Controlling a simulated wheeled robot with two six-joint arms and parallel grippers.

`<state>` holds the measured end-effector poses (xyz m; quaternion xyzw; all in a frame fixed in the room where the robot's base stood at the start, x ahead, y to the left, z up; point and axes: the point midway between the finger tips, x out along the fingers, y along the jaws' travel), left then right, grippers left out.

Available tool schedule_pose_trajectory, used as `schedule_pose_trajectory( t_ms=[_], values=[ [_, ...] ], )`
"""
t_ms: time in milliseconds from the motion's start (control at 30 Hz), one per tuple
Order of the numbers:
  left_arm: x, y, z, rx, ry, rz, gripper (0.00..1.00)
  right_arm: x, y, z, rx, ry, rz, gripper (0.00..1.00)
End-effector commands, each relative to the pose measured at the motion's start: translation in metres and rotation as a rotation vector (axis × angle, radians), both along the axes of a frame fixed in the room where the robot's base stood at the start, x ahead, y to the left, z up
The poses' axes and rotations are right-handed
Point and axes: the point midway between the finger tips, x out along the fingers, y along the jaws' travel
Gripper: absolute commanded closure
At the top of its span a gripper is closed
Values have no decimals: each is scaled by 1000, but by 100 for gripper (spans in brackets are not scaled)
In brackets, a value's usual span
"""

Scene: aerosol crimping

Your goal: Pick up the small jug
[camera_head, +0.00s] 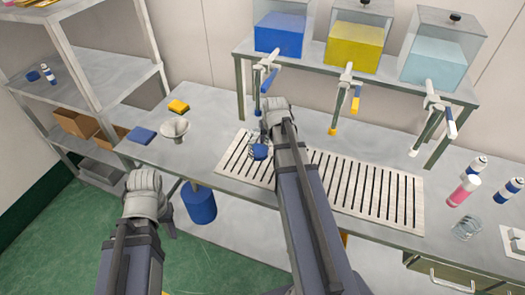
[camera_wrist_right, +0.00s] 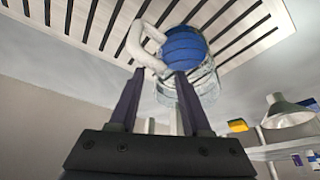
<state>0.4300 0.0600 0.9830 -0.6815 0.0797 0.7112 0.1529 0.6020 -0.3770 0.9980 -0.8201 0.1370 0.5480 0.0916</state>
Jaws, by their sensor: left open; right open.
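The small jug (camera_head: 258,152) is a clear vessel with blue in it, standing on the slatted drain grate (camera_head: 345,187) below the blue tank's tap. In the right wrist view the jug (camera_wrist_right: 186,50) shows its white handle (camera_wrist_right: 143,47) toward my right gripper (camera_wrist_right: 158,78). That gripper is open, its two fingers reaching to either side of the handle's lower part; whether they touch it I cannot tell. In the head view my right arm partly covers the jug. My left gripper (camera_head: 145,183) is off the bench's front edge, away from the jug; its fingers are hard to make out.
Tanks of blue (camera_head: 280,33), yellow (camera_head: 354,46) and pale liquid (camera_head: 438,66) stand on a shelf, their taps hanging over the grate. A funnel (camera_head: 174,129) and sponges (camera_head: 142,135) lie left. Cans (camera_head: 463,191) and a glass beaker (camera_head: 467,228) stand right.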

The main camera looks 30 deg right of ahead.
Motion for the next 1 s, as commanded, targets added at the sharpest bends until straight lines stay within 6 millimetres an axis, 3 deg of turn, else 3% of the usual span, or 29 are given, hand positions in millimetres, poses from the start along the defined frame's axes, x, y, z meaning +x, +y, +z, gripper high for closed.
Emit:
schedule_pose_trajectory(
  t_ms=[500, 800, 1000],
  values=[
    [0, 0, -54, 0, 0, 0, 50, 20, -7, -54, 0, 0, 0, 52],
    [0, 0, -54, 0, 0, 0, 50, 21, -7, -54, 0, 0, 0, 52],
    [0, 0, -54, 0, 0, 0, 50, 21, -7, -54, 0, 0, 0, 72]
  ],
)
